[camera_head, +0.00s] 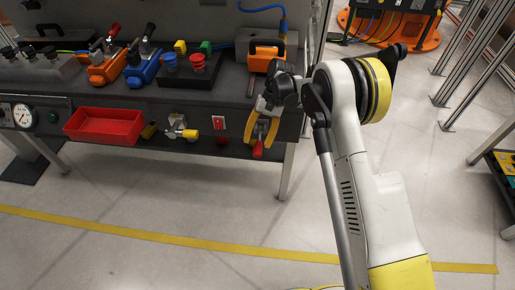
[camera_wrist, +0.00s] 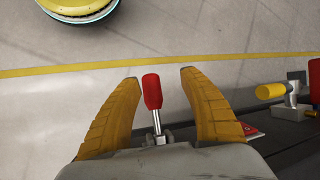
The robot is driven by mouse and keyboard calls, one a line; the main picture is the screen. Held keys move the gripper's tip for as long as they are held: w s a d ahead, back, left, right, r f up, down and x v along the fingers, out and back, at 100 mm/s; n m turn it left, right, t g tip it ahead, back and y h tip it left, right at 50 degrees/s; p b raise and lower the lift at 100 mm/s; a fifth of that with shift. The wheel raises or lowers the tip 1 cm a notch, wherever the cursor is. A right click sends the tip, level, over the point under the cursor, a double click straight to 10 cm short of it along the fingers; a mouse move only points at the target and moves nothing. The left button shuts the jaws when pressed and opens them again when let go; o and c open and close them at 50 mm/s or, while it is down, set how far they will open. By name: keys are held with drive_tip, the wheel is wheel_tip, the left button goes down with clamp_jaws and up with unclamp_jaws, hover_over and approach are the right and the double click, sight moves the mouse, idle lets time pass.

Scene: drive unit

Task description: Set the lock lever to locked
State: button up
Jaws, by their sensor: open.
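A lever with a red grip (camera_head: 257,150) and a metal shank sticks out from the front of the workbench, low at its right end. It also shows in the wrist view (camera_wrist: 152,90), upright in the picture; no label is visible to tell its locked position. My gripper (camera_head: 262,128) is at the bench front around this lever. In the wrist view its yellow fingers (camera_wrist: 159,75) are spread, one on each side of the red grip, with a gap on both sides. The lever's base is partly hidden by my gripper body.
A yellow-ended handle (camera_head: 188,133) and a red switch (camera_head: 218,122) sit left of my gripper on the bench front. A red tray (camera_head: 103,125) is farther left. An orange case (camera_head: 266,55) stands on the bench above. The floor in front is clear.

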sight(258, 149)
drive_tip(key=shift+r, duration=1.8)
